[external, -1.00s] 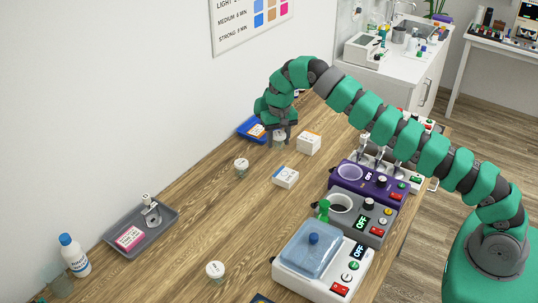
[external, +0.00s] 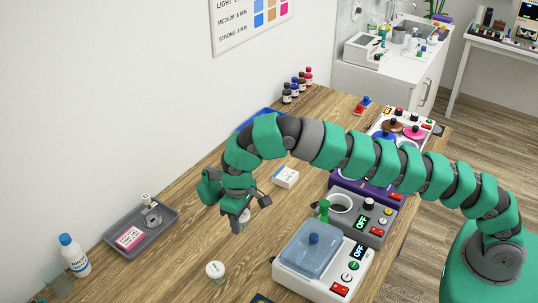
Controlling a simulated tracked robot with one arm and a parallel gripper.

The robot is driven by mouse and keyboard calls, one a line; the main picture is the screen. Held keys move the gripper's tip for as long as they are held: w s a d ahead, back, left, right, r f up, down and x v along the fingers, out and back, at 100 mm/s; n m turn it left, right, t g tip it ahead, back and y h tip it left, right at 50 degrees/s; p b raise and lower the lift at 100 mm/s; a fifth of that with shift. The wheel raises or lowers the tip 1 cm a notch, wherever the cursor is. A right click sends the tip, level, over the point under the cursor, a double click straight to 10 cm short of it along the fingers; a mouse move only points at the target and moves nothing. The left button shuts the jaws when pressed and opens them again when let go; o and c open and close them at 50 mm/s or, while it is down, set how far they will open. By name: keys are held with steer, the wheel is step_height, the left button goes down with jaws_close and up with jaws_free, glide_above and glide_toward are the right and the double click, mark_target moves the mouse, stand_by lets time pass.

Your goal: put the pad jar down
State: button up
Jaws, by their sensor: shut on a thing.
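My gripper (external: 243,212) points down over the middle of the wooden table, behind and to the right of a white-lidded jar.
The white-lidded jar (external: 215,271) stands nearer the front. A grey tray (external: 168,222) lies at left, a small white box (external: 285,177) behind the gripper. A white device with a blue lid (external: 318,262) and a grey heater (external: 362,225) stand at right. Bare wood (external: 190,250) lies left of the jar.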

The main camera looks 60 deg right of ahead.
mark_target(243, 250)
step_height(243, 250, down, 10)
steer(key=shift+r, duration=0.1)
stand_by(0.4)
steer(key=o, duration=1)
step_height(243, 250, up, 10)
steer(key=shift+a+r, duration=0.1)
steer(key=shift+a, duration=0.05)
steer(key=shift+r, duration=0.85)
